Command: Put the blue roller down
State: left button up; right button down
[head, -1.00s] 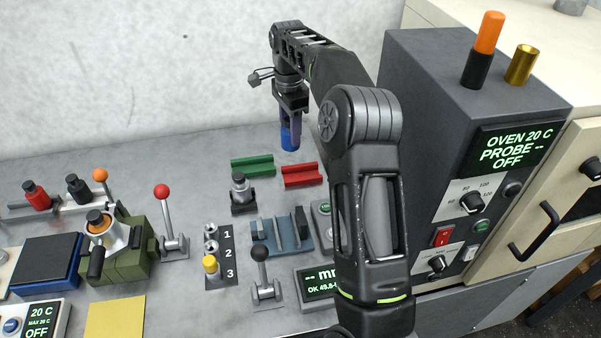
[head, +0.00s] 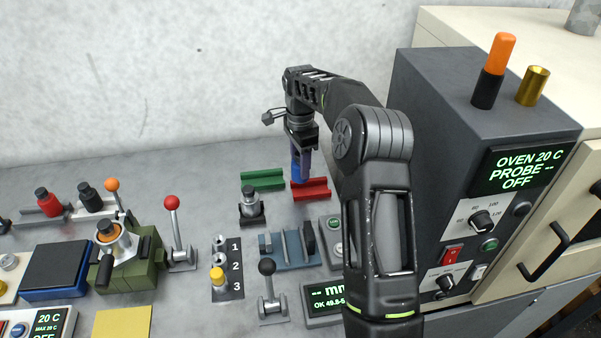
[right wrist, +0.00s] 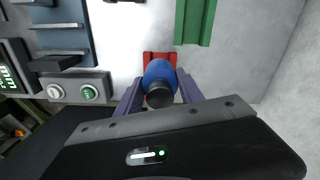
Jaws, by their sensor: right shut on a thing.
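My right gripper (head: 303,168) is shut on the blue roller (head: 295,166) and points downward. In the right wrist view the roller (right wrist: 160,74) is held upright between the two purple-grey fingers (right wrist: 160,96), its dark end towards the camera. The roller is over the red grooved block (head: 316,189); part of this block (right wrist: 158,56) shows just beyond the roller in the right wrist view. I cannot tell whether roller and block touch. A green grooved block (head: 262,180) lies just to the left. My left gripper is not in view.
A blue-grey slotted rack (head: 287,250) and a small dark stand with a grey knob (head: 251,207) are in front of the blocks. Levers and a display (head: 322,297) stand nearer. The oven unit (head: 480,130) rises at right. Bare table lies behind the green block.

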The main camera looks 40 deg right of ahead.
notch_tip(320, 180, down, 3)
jog(key=shift+r+p, duration=0.15)
jog(key=shift+p, duration=0.3)
jog(key=shift+f, duration=0.4)
jog(key=shift+f, duration=0.15)
jog(key=c, duration=1.2)
grip_release()
jog(key=shift+f, duration=0.15)
jog(key=o, duration=0.5)
jog(key=shift+c, duration=0.2)
